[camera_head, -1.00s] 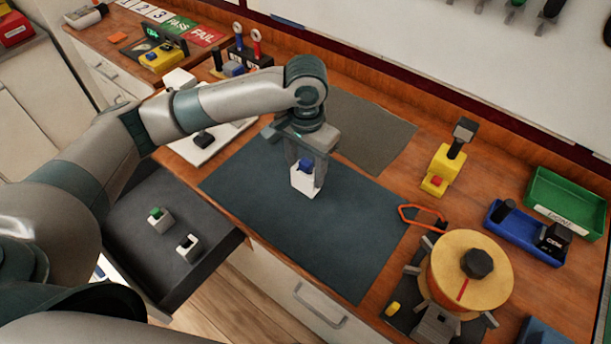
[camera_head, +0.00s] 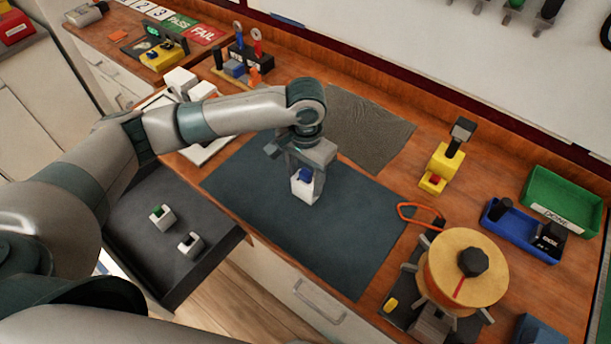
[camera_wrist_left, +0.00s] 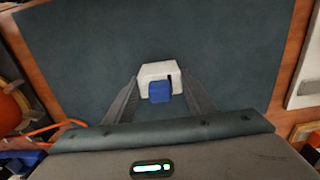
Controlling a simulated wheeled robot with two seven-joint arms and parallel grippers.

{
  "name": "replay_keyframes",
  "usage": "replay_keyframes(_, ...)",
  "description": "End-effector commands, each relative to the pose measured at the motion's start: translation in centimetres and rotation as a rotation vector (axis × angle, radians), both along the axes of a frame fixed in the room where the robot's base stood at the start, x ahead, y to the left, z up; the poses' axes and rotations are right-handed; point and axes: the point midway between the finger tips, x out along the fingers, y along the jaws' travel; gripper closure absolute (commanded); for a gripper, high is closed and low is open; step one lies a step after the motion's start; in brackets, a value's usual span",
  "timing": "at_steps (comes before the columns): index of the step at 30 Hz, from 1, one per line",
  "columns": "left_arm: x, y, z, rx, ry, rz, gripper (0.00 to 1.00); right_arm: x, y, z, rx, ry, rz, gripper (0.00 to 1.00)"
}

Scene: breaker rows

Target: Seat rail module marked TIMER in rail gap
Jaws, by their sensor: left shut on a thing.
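A white module with a blue block on it (camera_head: 304,190) is between the fingers of my left gripper (camera_head: 307,180), over the dark blue-grey mat. The left wrist view shows my left gripper (camera_wrist_left: 160,95) shut on the module (camera_wrist_left: 158,72). I cannot read any marking on it. Two other small white modules lie in the dark open drawer: one with a green part (camera_head: 162,217) and one with a dark part (camera_head: 190,244). A rail with a gap cannot be made out; white blocks on a white board (camera_head: 205,150) are partly hidden behind my left arm. My right gripper is not in view.
The mat (camera_head: 345,240) is otherwise clear. To its right stand a yellow device (camera_head: 437,170), an orange-handled tool (camera_head: 420,214) and a round wooden spool (camera_head: 468,270). A green bin (camera_head: 563,197) and a blue tray (camera_head: 510,228) are at the far right. The open drawer (camera_head: 215,255) juts out at the front left.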

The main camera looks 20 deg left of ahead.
Motion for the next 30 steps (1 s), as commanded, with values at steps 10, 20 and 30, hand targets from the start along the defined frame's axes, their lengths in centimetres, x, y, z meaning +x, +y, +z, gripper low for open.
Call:
replay_keyframes(10, 0.0, 0.0, -0.2, 0.0, 0.0, 0.0, 0.32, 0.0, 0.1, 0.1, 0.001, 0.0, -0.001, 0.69)
replay_keyframes(20, 0.0, 0.0, 0.1, -0.001, -0.001, 0.0, 0.32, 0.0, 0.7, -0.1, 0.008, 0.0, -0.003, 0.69)
replay_keyframes(30, 0.1, -0.1, 4.1, -0.003, -0.004, -0.002, 0.32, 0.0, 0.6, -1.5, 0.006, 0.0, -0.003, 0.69)
